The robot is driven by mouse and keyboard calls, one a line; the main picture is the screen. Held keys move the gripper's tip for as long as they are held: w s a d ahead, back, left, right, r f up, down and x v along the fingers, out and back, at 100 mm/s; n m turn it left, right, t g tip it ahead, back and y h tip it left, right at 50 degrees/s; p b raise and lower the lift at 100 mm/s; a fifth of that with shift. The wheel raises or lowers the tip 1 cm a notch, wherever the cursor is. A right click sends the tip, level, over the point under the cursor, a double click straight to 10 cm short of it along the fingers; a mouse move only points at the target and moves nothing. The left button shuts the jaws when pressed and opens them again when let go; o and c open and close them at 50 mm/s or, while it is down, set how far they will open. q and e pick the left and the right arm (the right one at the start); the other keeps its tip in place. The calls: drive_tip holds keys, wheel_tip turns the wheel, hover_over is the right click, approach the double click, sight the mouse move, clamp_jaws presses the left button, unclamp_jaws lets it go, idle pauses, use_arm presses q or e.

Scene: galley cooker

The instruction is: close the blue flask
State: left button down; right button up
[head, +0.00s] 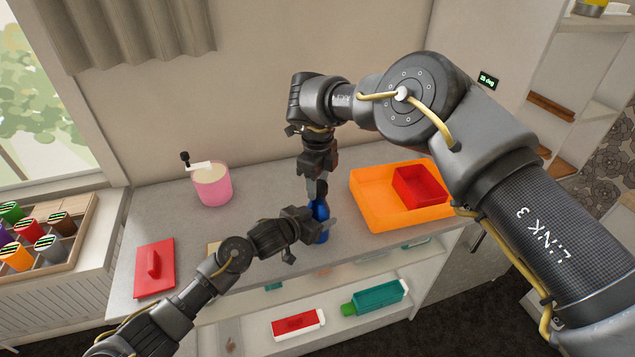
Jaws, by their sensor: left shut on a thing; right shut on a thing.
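The blue flask (322,236) stands upright on the grey counter near its front edge, largely hidden by my grippers. My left gripper (314,224) comes in from the left and is shut on the flask's body. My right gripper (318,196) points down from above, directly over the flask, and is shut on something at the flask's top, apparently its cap. The fingers hide the cap, so I cannot tell whether it is seated on the neck or how far it is turned.
An orange tray (372,196) holding a red box (420,187) stands to the right. A pink pot (214,190) stands at the back left. A red lid-like piece with a handle (154,280) lies at the left. A shelf below holds a teal bottle (378,297) and a red-and-white one (298,324).

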drive_tip(key=m, duration=0.7)
drive_tip(key=shift+m, duration=0.4)
drive_tip(key=m, duration=1.2)
drive_tip(key=shift+f, duration=0.1)
drive_tip(key=m, duration=0.7)
drive_tip(key=o, duration=1.1)
